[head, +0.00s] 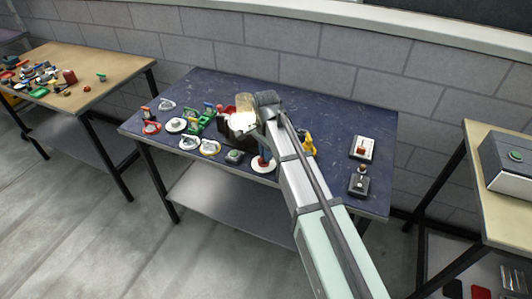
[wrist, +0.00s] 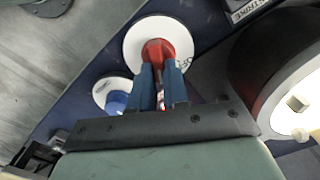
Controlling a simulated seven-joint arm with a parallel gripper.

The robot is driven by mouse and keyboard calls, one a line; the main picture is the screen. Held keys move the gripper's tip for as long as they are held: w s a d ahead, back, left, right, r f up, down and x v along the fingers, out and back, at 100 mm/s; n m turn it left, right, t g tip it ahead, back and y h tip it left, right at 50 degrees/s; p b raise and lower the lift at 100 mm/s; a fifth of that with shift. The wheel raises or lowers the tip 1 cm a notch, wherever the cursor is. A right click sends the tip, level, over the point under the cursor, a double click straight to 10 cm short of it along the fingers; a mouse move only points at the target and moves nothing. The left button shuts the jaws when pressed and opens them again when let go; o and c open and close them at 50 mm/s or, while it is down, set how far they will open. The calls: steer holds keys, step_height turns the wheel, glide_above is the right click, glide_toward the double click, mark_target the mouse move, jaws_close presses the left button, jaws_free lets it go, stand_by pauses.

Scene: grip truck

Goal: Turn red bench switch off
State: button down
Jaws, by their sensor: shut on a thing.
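The red bench switch (wrist: 157,48) is a red knob on a round white plate (wrist: 136,38) in the wrist view. Part of the lettering, which looks like "OFF", shows on the plate's right side. My gripper (wrist: 159,70) has its two blue fingers on either side of the red knob and is shut on it. The fingers hide the lower part of the knob. In the head view the white plate (head: 262,168) is at the front middle of the dark blue bench (head: 320,100), with my gripper (head: 264,156) over it.
A blue knob (wrist: 116,101) on a white plate lies left of the red switch in the wrist view. A large dark round thing (wrist: 250,60) stands close on the right. Several coloured devices (head: 195,122) crowd the bench's left half. Two switch boxes (head: 361,148) stand at right.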

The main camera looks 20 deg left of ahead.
steer(key=shift+n, duration=0.3)
steer(key=n, duration=0.5)
steer(key=shift+a+n, duration=0.3)
steer(key=n, duration=0.5)
steer(key=shift+a, duration=0.2)
steer(key=shift+n, duration=0.4)
steer(key=c, duration=1.1)
jaws_free()
step_height(320, 180, up, 14)
steer(key=shift+f, duration=0.1)
